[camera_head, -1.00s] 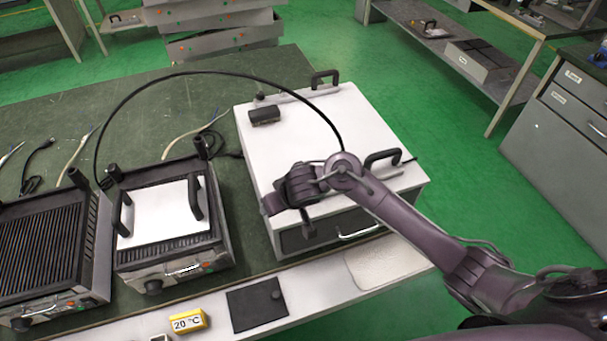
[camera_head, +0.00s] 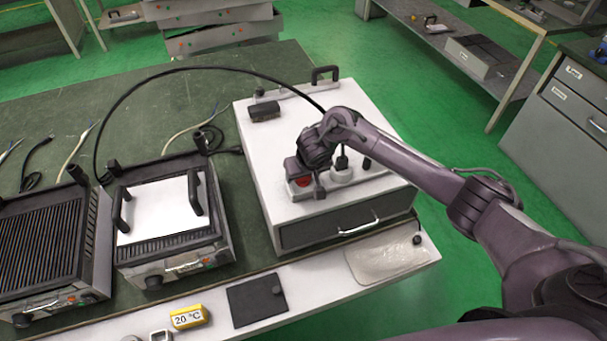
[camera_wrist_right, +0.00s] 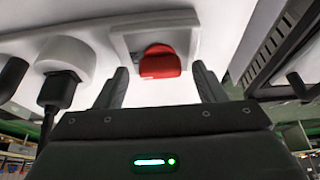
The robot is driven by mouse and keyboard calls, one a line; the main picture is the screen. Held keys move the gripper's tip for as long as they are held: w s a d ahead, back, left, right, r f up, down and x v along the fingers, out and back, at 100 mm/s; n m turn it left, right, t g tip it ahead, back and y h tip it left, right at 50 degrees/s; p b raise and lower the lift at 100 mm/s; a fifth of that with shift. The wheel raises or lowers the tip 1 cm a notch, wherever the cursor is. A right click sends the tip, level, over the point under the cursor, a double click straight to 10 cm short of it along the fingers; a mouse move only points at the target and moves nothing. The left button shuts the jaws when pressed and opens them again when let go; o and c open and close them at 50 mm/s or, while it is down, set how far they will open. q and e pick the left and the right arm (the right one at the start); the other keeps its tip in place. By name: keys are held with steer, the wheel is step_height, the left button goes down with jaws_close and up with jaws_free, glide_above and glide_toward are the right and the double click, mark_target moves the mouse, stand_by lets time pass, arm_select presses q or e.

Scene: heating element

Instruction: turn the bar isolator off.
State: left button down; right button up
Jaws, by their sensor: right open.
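The isolator's red knob (camera_wrist_right: 160,62) sits in a white square plate (camera_wrist_right: 188,38) in the right wrist view. In the head view the red knob (camera_head: 303,181) shows just below my right gripper (camera_head: 302,172), on the white cabinet top (camera_head: 285,140). In the wrist view my right gripper (camera_wrist_right: 160,74) is open, with one finger on each side of the knob. I cannot tell whether the fingers touch it. My left gripper is out of view.
A white round socket (camera_wrist_right: 66,60) with a black plug (camera_wrist_right: 58,92) stands beside the knob. A black cable arches over the bench to the cabinet. Grills (camera_head: 170,205) stand at left. A yellow 20 °C display (camera_head: 187,317) and a dark pad (camera_head: 256,300) lie in front.

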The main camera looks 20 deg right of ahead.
steer(key=shift+w+f, duration=0.1)
steer(key=c, duration=1)
